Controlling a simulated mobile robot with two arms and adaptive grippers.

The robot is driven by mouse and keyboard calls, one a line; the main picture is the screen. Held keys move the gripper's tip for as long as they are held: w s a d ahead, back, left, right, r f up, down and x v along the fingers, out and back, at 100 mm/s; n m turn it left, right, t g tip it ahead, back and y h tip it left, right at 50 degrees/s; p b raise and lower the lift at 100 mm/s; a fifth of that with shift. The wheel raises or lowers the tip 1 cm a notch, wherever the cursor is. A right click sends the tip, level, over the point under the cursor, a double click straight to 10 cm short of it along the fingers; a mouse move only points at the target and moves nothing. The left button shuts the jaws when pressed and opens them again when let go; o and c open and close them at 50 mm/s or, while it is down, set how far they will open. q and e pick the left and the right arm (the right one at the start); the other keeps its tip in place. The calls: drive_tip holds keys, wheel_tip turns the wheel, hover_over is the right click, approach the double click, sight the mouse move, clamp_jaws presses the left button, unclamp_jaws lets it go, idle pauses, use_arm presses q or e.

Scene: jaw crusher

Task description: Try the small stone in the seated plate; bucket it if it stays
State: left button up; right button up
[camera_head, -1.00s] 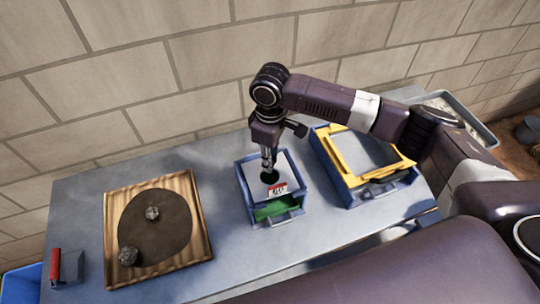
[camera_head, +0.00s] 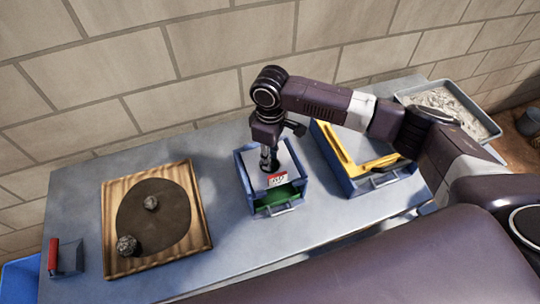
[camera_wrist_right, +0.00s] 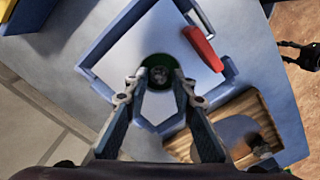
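A pale plate (camera_wrist_right: 125,55) with a round hole (camera_wrist_right: 147,65) sits in the blue box (camera_head: 246,188), which has a red-and-white label and a green drawer. A small grey stone (camera_wrist_right: 160,75) shows in the hole in the right wrist view; I cannot tell whether it rests on the rim or lower down. My right gripper (camera_head: 270,168) points down over the hole. In the right wrist view its fingertips (camera_wrist_right: 157,90) are apart, on either side of the stone. What appears to be my left gripper (camera_wrist_right: 284,52) is far right in that view, its fingers apart.
A wooden tray (camera_head: 203,225) with a dark mat, holding a smaller stone (camera_head: 151,203) and a larger stone (camera_head: 127,246), lies left. A red-handled block (camera_head: 66,260) stands at the left end.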

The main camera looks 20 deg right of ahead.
drive_tip(key=o, duration=0.3)
wheel_tip(320, 180, up, 12)
idle(0.5)
